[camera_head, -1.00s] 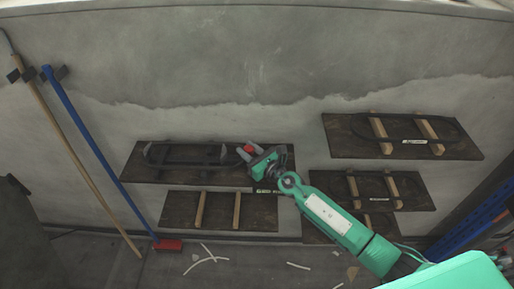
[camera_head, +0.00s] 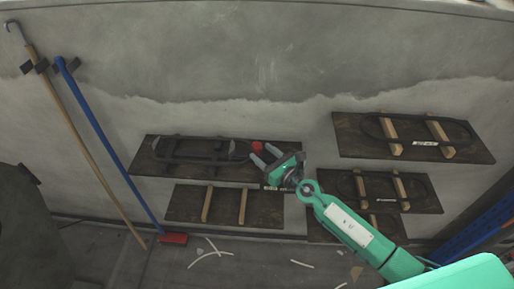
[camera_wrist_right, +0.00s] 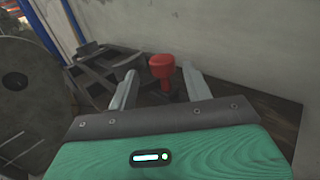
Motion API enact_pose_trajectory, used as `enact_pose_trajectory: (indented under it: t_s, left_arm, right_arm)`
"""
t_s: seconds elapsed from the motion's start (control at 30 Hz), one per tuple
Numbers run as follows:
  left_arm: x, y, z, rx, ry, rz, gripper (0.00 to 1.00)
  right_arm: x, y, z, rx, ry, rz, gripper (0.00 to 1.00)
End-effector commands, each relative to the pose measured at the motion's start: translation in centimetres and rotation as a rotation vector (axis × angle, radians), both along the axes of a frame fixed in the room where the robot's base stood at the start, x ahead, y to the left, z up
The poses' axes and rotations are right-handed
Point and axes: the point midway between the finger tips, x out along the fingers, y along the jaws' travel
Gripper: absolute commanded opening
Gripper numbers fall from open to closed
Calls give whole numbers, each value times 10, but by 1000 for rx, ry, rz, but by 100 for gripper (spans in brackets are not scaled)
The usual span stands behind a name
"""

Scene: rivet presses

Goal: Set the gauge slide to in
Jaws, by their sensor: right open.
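The gauge slide carries no readable name in these views; a red knob (camera_head: 257,147) stands on the upper left dark board (camera_head: 225,172), near the right end of a black frame. The right wrist view shows the knob (camera_wrist_right: 162,72) upright on a dark base. My right gripper (camera_head: 262,154) is open, its two grey fingers pointing at the knob from the right. In the wrist view, the knob appears between the fingertips; I cannot tell whether it lies between them in depth. The fingers do not visibly grip it. My left gripper is not in view.
A board with two wooden bars (camera_head: 225,205) sits below. More boards with black loops (camera_head: 413,136) are at the right. A blue-handled broom (camera_head: 110,150) and a wooden pole (camera_head: 85,145) lean at the left. White scraps (camera_head: 210,253) lie on the floor.

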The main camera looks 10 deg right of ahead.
Motion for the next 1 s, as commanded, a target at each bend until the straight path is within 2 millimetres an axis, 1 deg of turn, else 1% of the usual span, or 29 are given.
enact_pose_trajectory:
  t_s: [0.03,0.2,0.3,0.43,0.63,1.0]
  left_arm:
    - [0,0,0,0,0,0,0]
    - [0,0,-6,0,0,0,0]
    - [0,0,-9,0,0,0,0]
    - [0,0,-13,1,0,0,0]
    - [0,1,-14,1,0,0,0]
    - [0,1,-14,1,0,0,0]
  right_arm:
    - [-11,-6,-1,-1,2,1,50]
    - [-42,-22,-3,-1,3,2,50]
    - [-57,-31,-2,-1,2,2,50]
    - [-71,-38,-2,-1,2,2,50]
    - [-80,-43,0,0,0,2,50]
    - [-80,-43,0,0,0,2,50]
